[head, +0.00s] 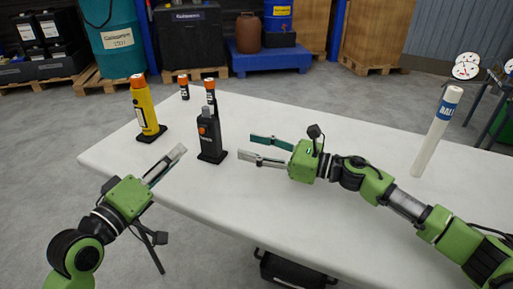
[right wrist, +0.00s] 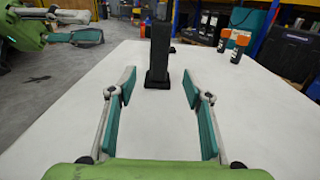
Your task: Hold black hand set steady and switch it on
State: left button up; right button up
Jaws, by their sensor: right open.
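The black hand set (head: 209,141) stands upright in a dark base on the white table (head: 330,220), with an orange round spot on its front. In the right wrist view the black hand set (right wrist: 158,52) is straight ahead, just beyond the fingertips. My right gripper (head: 248,148) is open and empty to the right of the hand set, its fingers pointing at it; its spread fingers also show in the right wrist view (right wrist: 158,84). My left gripper (head: 176,158) is to the left of the hand set, apart from it. Its fingers look spread in the right wrist view (right wrist: 90,28).
A yellow torch-like item (head: 147,110) with an orange top stands left of the hand set. A small black orange-capped item (head: 184,88) stands behind. A white tube (head: 437,130) with a blue label stands at the right. The table's middle is clear.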

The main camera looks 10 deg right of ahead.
aim_at(219, 139)
jog(key=x, duration=1.3)
jog(key=shift+w+a, duration=0.1)
jog(key=shift+a, duration=0.05)
grip_shut()
pick_arm(q)
grip_shut()
dwell(0.7)
